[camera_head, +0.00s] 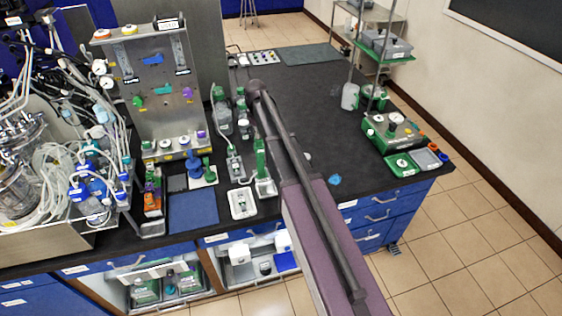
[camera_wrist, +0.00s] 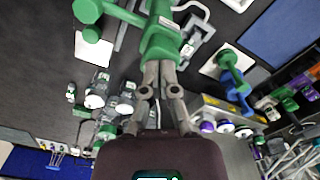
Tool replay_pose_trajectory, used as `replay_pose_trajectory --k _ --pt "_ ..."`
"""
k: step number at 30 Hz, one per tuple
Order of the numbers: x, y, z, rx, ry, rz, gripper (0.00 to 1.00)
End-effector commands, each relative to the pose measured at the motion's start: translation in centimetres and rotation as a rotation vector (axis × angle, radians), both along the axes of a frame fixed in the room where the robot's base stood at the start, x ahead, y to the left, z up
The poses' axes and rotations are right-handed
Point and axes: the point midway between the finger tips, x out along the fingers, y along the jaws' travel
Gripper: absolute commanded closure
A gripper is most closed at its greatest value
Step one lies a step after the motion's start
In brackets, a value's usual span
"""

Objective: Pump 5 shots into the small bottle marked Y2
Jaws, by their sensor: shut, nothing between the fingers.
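In the wrist view my gripper (camera_wrist: 157,115) has its fingers brought together, with nothing between them. A green upright part (camera_wrist: 160,40) lies just beyond the fingers; I cannot tell whether they touch it. Several small bottles with white caps (camera_wrist: 95,101) stand to the left of the fingers. Small bottles also show in the head view (camera_head: 223,112), left of my arm. No Y2 marking is readable. A green upright stand (camera_head: 260,160) is beside my arm in the head view. I cannot make out which object is the pump. My arm hides the gripper in the head view.
A metal panel with valves (camera_head: 155,85) and tangled tubing (camera_head: 85,135) stand at the left. A white tray (camera_head: 243,204) and a blue mat (camera_head: 193,211) lie near the front edge. A green device (camera_head: 393,132) sits at the right. The dark bench behind my arm is mostly clear.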

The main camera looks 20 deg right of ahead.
Motion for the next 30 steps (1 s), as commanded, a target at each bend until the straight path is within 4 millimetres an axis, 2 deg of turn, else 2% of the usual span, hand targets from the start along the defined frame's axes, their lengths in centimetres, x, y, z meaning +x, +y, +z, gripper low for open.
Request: replay_pose_trajectory --k 15,30 --pt "0.0 0.0 2.7 0.0 0.0 0.0 1.0" --pt "0.0 0.0 2.8 0.0 0.0 0.0 1.0"
